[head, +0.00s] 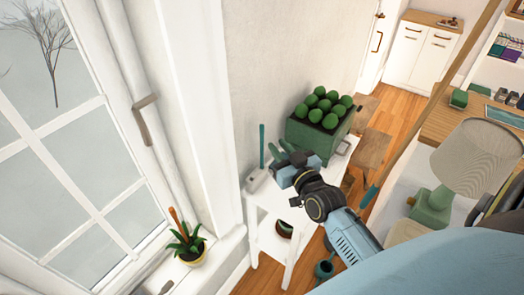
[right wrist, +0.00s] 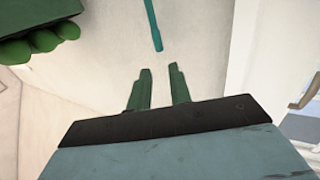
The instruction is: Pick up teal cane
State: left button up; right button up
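The teal cane (head: 262,146) is a thin upright stick at the left end of a white table, rising from a small pale holder (head: 257,181). In the right wrist view the teal cane (right wrist: 153,25) lies beyond the fingertips, roughly in line with the gap between them and apart from them. My left gripper is not in view.
A green crate of round green plants (head: 320,132) stands on the white table (head: 268,218) right of the gripper and shows top left in the right wrist view. A potted plant (head: 189,245) is on the windowsill. A wall is close behind the cane. A lamp (head: 475,160) stands at right.

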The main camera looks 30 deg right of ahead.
aim_at(263, 128)
jog(key=w, duration=0.7)
jog(key=w+d, duration=0.1)
jog(key=w, duration=0.2)
jog(key=shift+w, duration=0.3)
grip_shut()
